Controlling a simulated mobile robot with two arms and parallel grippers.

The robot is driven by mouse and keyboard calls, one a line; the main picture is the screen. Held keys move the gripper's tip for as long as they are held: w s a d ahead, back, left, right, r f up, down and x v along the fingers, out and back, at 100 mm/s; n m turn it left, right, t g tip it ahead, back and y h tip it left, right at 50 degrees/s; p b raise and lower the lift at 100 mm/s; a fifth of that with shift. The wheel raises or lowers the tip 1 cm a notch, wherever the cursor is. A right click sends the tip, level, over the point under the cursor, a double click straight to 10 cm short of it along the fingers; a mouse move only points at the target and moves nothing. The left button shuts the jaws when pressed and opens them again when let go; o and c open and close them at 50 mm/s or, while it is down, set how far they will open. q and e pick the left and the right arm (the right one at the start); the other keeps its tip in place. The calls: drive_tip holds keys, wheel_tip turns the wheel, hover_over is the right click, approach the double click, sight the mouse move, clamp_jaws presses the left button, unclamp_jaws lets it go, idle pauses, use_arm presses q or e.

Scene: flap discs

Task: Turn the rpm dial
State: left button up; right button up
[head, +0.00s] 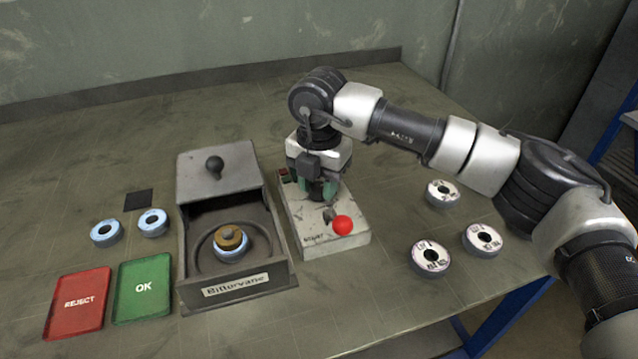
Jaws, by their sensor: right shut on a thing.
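The control box (300,218) is a pale, worn block on the table to the right of the machine. A red knob (343,225) sticks out near its front end. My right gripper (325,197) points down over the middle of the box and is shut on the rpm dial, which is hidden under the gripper. My left gripper is not in view.
An open machine (283,271) with a raised lid holds a disc (230,246). Red REJECT (78,302) and green OK (143,288) trays lie left, with two blue-rimmed discs (106,232) behind them. Three labelled discs (430,258) lie right of the box.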

sight(319, 186)
idle(0.5)
drive_tip(key=o, duration=0.9)
drive_tip(key=shift+r, duration=0.1)
wheel_tip(319, 186, up, 11)
drive_tip(key=shift+f, duration=0.15)
